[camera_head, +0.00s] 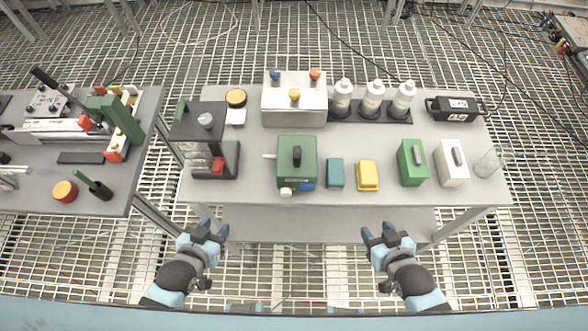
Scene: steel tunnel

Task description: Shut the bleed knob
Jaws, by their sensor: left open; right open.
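No knob is marked as the bleed knob, so I cannot tell which one it is. A steel box (294,110) at the back of the table has a blue knob (275,75), a red knob (315,74) and a yellow knob (294,94) on it. A green box (284,150) in front of it has a black handle (297,156) on top and white and blue parts at its front. My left gripper (209,231) and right gripper (380,234) are open and empty, in front of the table's front edge, apart from everything.
A black machine (190,128) with a grey knob stands at the table's left. Teal (335,172) and yellow (367,175) blocks, green (412,162) and white (451,162) boxes and a glass (487,162) line the right front. White bottles (373,100) stand behind. A second table (100,195) is left.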

